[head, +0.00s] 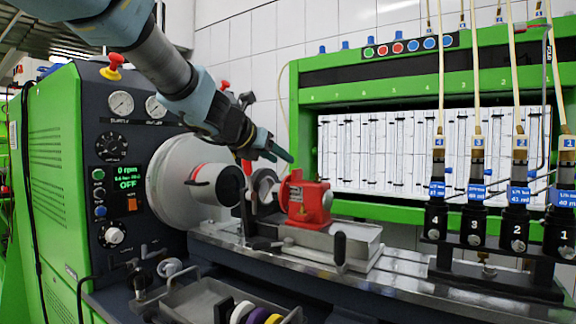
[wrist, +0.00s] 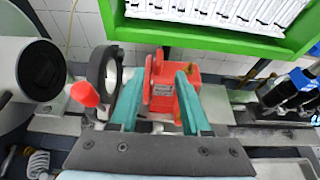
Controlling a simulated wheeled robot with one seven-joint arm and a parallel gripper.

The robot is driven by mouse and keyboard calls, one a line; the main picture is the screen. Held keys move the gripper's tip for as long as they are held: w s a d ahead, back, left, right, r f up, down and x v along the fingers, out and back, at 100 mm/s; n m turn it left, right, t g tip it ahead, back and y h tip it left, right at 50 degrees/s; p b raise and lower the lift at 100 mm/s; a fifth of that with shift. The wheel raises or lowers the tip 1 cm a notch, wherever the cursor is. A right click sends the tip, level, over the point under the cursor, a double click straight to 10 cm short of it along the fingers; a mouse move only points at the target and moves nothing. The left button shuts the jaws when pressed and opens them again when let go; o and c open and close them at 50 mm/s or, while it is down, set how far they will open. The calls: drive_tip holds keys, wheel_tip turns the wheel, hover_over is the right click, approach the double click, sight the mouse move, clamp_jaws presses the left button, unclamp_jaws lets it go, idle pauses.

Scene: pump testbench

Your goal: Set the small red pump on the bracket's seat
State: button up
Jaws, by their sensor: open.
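The small red pump (head: 305,201) stands upright on a silver block (head: 335,240) on the bench rail, beside an upright ring-shaped bracket (head: 264,186) on its left. The wrist view shows the pump (wrist: 163,92) and the dark bracket ring (wrist: 105,70), with a gap between ring and pump. My gripper (head: 277,154) is above and slightly left of the pump in the head view. In the wrist view its teal fingers (wrist: 159,78) are open and appear on either side of the pump. I cannot tell whether they touch it. The bracket's seat is not clearly visible.
A red-tipped lever (wrist: 84,94) rises near the bracket. The drive hub (head: 216,184) is at left. A black handle (head: 340,248) stands in front of the block. Several injectors (head: 477,190) stand at right. A tray with coloured rings (head: 250,312) is below.

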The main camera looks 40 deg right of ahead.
drive_tip(key=v, duration=0.4)
drive_tip(key=shift+s+a+r, duration=0.1)
drive_tip(key=shift+s+a, duration=0.05)
drive_tip(key=shift+a, duration=0.2)
drive_tip(key=w+a+f+n+t+y, duration=0.25)
drive_tip(key=w+a+f+n, duration=0.25)
drive_tip(key=w+a+n, duration=0.3)
drive_tip(key=w+a+f+n+t+y, duration=0.25)
drive_tip(key=w+a+f+n, duration=0.3)
drive_tip(key=a+n, duration=0.3)
drive_tip(key=w+a+f+n+y, duration=0.35)
drive_tip(key=a+f+n, duration=0.45)
drive_tip(key=a+n, duration=0.4)
drive_tip(key=s+a+f+n+g+y, duration=0.2)
drive_tip(key=s+a+f+n+g, duration=0.1)
drive_tip(key=s+a+f+n, duration=0.4)
drive_tip(key=s+a+f+n+g+y, duration=0.2)
drive_tip(key=s+a+f+n, duration=0.6)
drive_tip(key=a+n, duration=0.5)
drive_tip(key=shift+s+n+g, duration=0.75)
drive_tip(key=shift+s+g, duration=0.1)
drive_tip(key=shift+g, duration=0.05)
